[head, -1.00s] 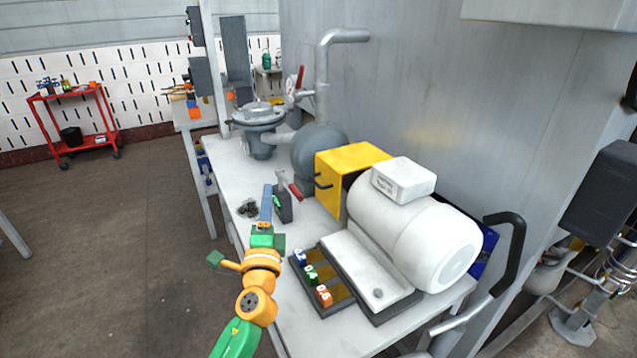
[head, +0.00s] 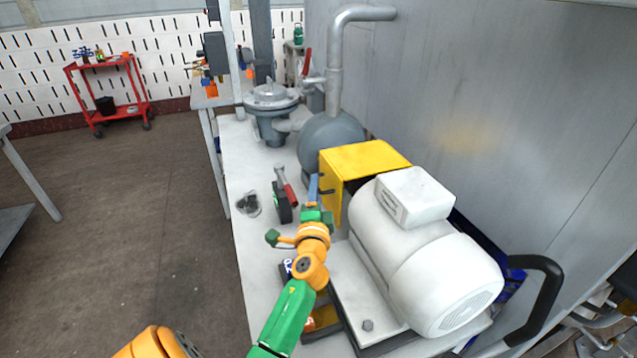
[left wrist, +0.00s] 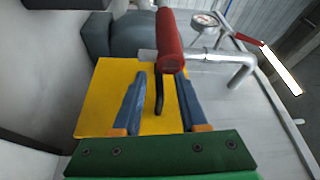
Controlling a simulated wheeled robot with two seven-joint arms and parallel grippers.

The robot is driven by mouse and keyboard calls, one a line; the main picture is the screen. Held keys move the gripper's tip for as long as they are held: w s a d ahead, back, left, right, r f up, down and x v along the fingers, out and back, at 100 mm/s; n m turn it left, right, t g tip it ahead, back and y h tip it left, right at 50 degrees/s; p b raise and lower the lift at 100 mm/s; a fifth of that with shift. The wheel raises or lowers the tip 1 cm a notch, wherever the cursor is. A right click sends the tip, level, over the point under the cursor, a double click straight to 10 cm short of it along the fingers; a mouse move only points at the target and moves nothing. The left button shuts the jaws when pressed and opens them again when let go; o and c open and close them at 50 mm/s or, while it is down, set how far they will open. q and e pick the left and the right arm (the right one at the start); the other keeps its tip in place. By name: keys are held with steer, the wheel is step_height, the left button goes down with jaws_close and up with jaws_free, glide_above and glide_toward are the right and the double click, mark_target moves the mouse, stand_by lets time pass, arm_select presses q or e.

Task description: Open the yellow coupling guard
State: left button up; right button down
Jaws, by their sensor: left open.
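The yellow coupling guard (head: 364,160) is a box-shaped cover between the grey round pump casing (head: 328,138) and the white motor (head: 420,245). Its yellow face (left wrist: 100,98) fills the middle of the left wrist view, with a black handle (left wrist: 158,94) on it. My left gripper (head: 313,192) is at the guard's left side in the head view. In the left wrist view its blue fingers (left wrist: 163,88) are open, one on each side of the handle. I cannot tell whether they touch it. My right gripper is not in view.
A red-handled tool (head: 288,190) stands by a dark block (head: 281,204) left of my gripper; a red cylinder (left wrist: 169,42) shows close by in the left wrist view. The grey valve (head: 272,105) is farther back. Bare bench (head: 245,165) lies to the left.

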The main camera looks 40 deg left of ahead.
arm_select(q)
steer(key=shift+x, duration=0.95)
steer(key=shift+s, duration=0.1)
jaws_close()
stand_by(0.5)
